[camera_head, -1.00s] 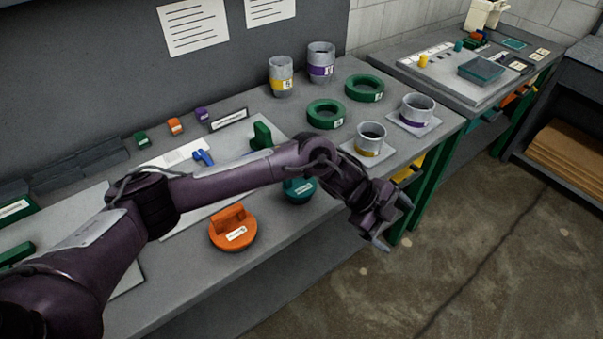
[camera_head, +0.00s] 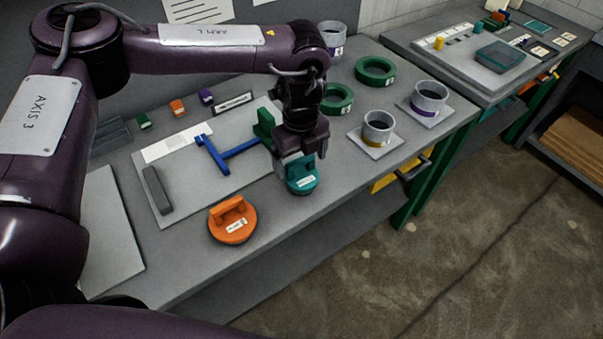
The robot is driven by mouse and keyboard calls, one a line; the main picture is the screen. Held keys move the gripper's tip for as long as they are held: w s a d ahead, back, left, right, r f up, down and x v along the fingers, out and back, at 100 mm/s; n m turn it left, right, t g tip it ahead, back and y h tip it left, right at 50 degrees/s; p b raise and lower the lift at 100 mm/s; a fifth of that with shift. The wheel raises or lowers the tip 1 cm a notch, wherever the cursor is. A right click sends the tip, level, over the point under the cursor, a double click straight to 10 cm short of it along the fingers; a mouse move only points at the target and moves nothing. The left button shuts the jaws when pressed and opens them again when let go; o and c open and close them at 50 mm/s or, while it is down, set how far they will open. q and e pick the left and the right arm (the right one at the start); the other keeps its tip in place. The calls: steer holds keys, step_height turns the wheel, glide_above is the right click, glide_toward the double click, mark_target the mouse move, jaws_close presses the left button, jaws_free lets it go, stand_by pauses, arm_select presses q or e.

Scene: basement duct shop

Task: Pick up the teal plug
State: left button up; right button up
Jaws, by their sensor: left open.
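The teal plug (camera_head: 302,182) stands on the bench near its front edge, in the middle of the head view. It is round with a small white label on its side. My left gripper (camera_head: 299,165) points down right at the plug, with its fingers open around or just above the plug's top. The fingers hide the upper part of the plug, so I cannot tell whether they touch it. My right gripper does not show.
An orange plug (camera_head: 232,221) sits to the left on the bench (camera_head: 185,265). A blue T-shaped tool (camera_head: 228,155) and a green block (camera_head: 264,130) are behind. Grey cups stand on the right, one with a yellow band (camera_head: 377,129). Green rings (camera_head: 375,71) lie farther back.

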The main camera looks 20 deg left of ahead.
mark_target(302, 175)
arm_select(q)
step_height(302, 175, down, 2)
steer(key=shift+w+f, duration=0.15)
steer(key=shift+f, duration=0.1)
steer(key=shift+f+p, duration=0.3)
steer(key=shift+f, duration=0.15)
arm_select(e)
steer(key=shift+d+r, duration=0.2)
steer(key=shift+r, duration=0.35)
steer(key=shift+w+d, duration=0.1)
arm_select(q)
steer(key=c, duration=1)
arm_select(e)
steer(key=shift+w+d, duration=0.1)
arm_select(q)
steer(key=shift+r, duration=0.15)
steer(key=shift+c, duration=0.2)
